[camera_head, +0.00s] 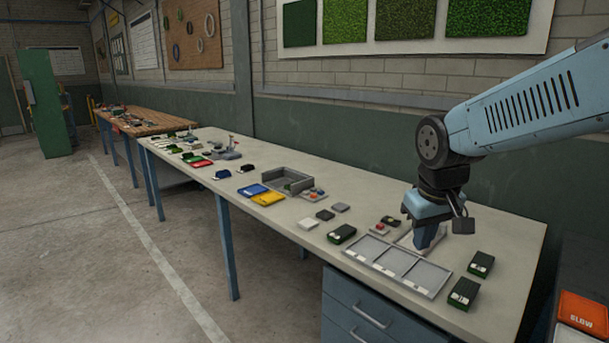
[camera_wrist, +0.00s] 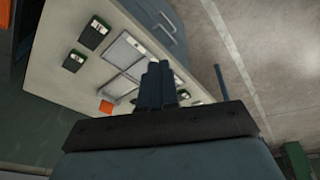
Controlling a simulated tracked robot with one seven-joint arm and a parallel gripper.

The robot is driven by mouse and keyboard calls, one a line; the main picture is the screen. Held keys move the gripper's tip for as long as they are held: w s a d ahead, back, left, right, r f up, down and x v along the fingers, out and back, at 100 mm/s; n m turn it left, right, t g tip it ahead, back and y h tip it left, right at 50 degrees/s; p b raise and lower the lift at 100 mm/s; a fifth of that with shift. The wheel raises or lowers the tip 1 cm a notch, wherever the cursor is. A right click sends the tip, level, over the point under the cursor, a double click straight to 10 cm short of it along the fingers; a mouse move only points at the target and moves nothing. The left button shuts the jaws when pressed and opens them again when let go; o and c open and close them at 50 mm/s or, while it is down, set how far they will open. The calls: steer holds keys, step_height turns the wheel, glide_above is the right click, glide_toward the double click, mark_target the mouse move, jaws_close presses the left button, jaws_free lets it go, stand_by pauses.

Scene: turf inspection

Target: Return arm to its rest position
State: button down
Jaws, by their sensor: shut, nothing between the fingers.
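My arm (camera_head: 520,110) is light blue and reaches in from the right of the head view, bending down at a dark joint. My gripper (camera_head: 425,242) points down over the right part of the long bench (camera_head: 480,225), beside the three-part grey tray (camera_head: 398,265). In the wrist view the two fingers (camera_wrist: 160,68) are together with nothing between them. The tray (camera_wrist: 125,52) shows beyond them there. I cannot tell how far the fingertips are above the bench top.
Dark green boxes (camera_head: 464,293) lie right of the tray, and another (camera_head: 342,234) lies left of it. Farther along are a grey open box (camera_head: 290,180) and yellow and blue packets (camera_head: 267,198). The floor (camera_head: 100,260) is clear.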

steer(key=s+d+r+m+t, duration=0.1)
steer(key=s+r+m+t, duration=0.1)
steer(key=s+r, duration=0.3)
steer(key=s, duration=0.3)
steer(key=shift+s+r+m+t, duration=0.25)
steer(key=shift+m+t, duration=0.15)
stand_by(0.5)
